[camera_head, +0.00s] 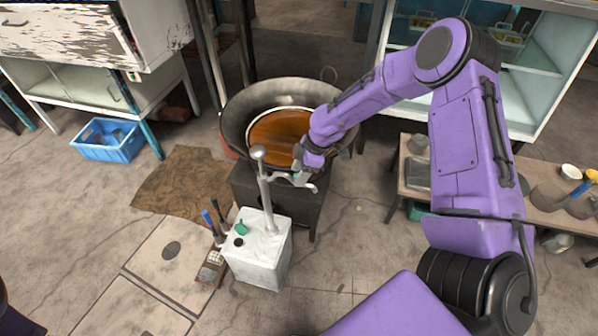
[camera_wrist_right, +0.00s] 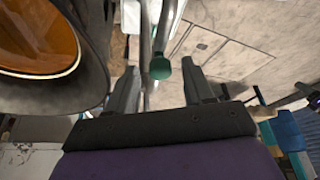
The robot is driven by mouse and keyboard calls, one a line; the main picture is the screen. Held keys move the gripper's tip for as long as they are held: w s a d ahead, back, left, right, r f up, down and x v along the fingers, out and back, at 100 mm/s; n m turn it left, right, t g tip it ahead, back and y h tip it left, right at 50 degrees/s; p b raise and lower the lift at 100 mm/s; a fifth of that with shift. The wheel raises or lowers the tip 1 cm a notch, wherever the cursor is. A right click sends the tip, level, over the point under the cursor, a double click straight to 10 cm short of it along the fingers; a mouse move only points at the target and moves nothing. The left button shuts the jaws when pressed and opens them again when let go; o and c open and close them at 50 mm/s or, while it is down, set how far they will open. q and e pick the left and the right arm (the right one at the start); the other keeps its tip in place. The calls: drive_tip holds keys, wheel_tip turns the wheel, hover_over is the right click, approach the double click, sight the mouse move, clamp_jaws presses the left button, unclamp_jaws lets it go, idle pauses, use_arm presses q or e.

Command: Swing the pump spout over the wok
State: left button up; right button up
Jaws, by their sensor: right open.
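The wok (camera_head: 233,118) is a wide dark pan holding orange-brown liquid, on a dark stand; its rim also shows at the left of the right wrist view (camera_wrist_right: 97,62). In front of it stands a white pump box (camera_head: 258,255) with an upright metal pump column (camera_head: 265,192). The pump spout (camera_head: 312,187) reaches right from the column, in front of the wok's near rim. My right gripper (camera_head: 301,176) is at the spout. In the wrist view its fingers (camera_wrist_right: 160,68) are apart, with a green-ended piece (camera_wrist_right: 161,69) between them; contact cannot be told. My left gripper is not in view.
A blue crate (camera_head: 107,148) sits on the floor at left, under a worn white cabinet (camera_head: 80,35). A low wooden bench (camera_head: 408,182) with bowls and tools is at right. A brown mat (camera_head: 180,190) lies left of the pump; the floor around is mostly free.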

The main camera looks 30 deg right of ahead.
drive_tip(key=shift+f, duration=0.15)
clamp_jaws()
